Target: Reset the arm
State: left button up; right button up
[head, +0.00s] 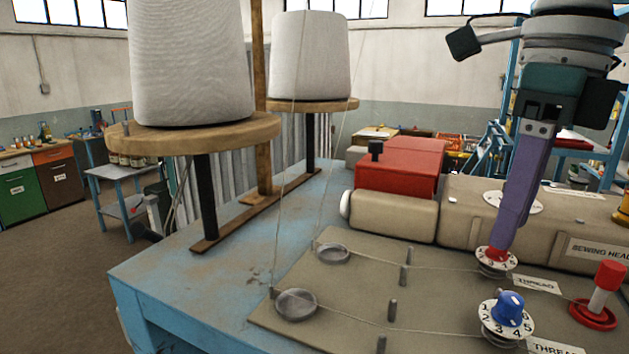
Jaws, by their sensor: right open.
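My right gripper (503,243) reaches down from the upper right over the sewing machine. Its long purple finger ends at the red knob of the far white number dial (494,268); one finger hides the other, and I cannot tell whether it touches the knob. A nearer number dial (508,331) has a blue knob (508,308) and stands clear of the gripper. Thread runs to both dials across the beige plate (340,296). My left gripper is not in view.
Two big thread cones (190,60) (308,55) stand on wooden discs at the left. The beige sewing head (470,215) and a red housing (400,165) lie behind the plate. A red-and-white post (602,288) stands at the right. The blue table (185,262) is bare at the left.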

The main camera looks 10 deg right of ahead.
jog(key=s+a+n+y, duration=0.1)
jog(key=s+a+y, duration=0.2)
jog(key=a+y, duration=1.1)
jog(key=a+r+m+t+y, duration=0.4)
jog(key=a+r+m+t, duration=0.35)
jog(key=a+r, duration=0.45)
jog(key=w+d+f+m+t+h, duration=0.1)
jog(key=w+d+m+t+h, duration=0.2)
jog(key=d+m+t+h, duration=0.6)
jog(key=w+d+m+t+h, duration=0.3)
jog(key=d+m+h, duration=0.15)
jog(key=m, duration=0.85)
jog(key=s+d+f+m+g+h, duration=0.35)
jog(key=d+f+m+h, duration=0.35)
jog(key=f, duration=0.4)
jog(key=s+d+f+m+g+y, duration=0.1)
jog(key=s+f+m+g, duration=0.2)
jog(key=s+f+g, duration=0.3)
jog(key=s+d+f+m+g, duration=0.1)
jog(key=s+f+m+g, duration=0.2)
jog(key=s, duration=1.1)
notch_tip(320, 180, down, 7)
jog(key=g, duration=0.3)
jog(key=shift+s+r+g+y+p, duration=0.15)
jog(key=shift+s+g+y+p, duration=0.15)
jog(key=shift+y, duration=0.05)
